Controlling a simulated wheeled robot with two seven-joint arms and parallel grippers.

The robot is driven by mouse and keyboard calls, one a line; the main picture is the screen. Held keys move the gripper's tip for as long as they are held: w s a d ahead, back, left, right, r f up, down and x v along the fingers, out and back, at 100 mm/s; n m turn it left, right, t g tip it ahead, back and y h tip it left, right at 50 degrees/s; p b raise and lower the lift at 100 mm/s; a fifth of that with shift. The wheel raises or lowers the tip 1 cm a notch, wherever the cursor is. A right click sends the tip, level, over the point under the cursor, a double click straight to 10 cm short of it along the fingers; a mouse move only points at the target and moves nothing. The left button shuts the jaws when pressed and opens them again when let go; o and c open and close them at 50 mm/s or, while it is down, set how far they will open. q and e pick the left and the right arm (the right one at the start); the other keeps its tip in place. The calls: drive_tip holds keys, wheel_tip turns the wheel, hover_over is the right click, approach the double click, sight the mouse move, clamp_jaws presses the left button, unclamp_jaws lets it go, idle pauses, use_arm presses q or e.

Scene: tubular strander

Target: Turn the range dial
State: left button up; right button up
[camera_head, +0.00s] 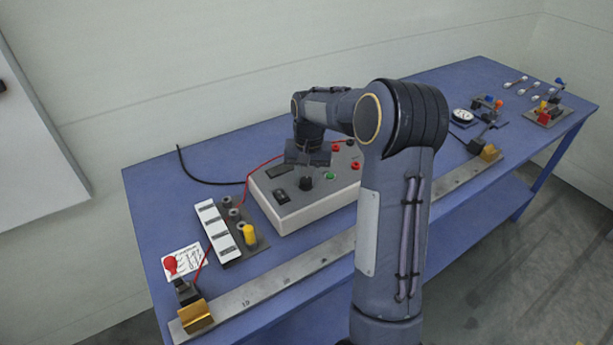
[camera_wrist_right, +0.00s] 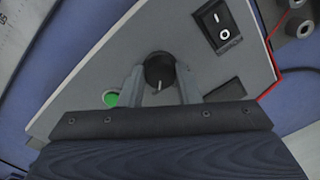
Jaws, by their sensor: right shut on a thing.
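The range dial (camera_wrist_right: 160,72) is a round black knob with a light pointer line, on the sloping grey top of a test box. In the head view the dial (camera_head: 306,183) shows just below my right gripper (camera_head: 307,160). In the right wrist view the two fingers of my right gripper (camera_wrist_right: 160,78) stand on either side of the dial and are shut on it. The grey box (camera_head: 292,217) sits on the blue bench. My left gripper is in neither view.
Red terminals (camera_head: 355,165) sit at the box's right. A metal ruler bar (camera_head: 290,278) with brass clamps runs along the bench front. A terminal block (camera_head: 218,232) stands left of the box.

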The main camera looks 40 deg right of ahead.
sight(308, 180)
drive_tip(key=o, duration=1)
drive_tip(key=shift+r, duration=0.1)
wheel_tip(308, 180, up, 8)
drive_tip(key=shift+s+d+f, duration=0.1)
drive_tip(key=shift+d+f, duration=0.05)
drive_tip(key=s+a+r+n+t+y, duration=0.2)
drive_tip(key=s+a+r+n+t, duration=0.15)
drive_tip(key=s+a, duration=1)
drive_tip(key=s+a+f+n, duration=0.1)
drive_tip(key=s+a, duration=0.1)
drive_tip(key=s, duration=0.1)
drive_tip(key=s+a+f+n+t+y, duration=0.1)
drive_tip(key=s+a+f, duration=0.1)
drive_tip(key=s, duration=0.2)
drive_tip(key=s+a+f+n, duration=0.1)
drive_tip(key=s+a, duration=0.2)
drive_tip(key=s, duration=0.1)
drive_tip(key=shift+s+f+t, duration=0.15)
drive_tip(key=shift+f+t, duration=0.2)
drive_tip(key=shift+f, duration=0.05)
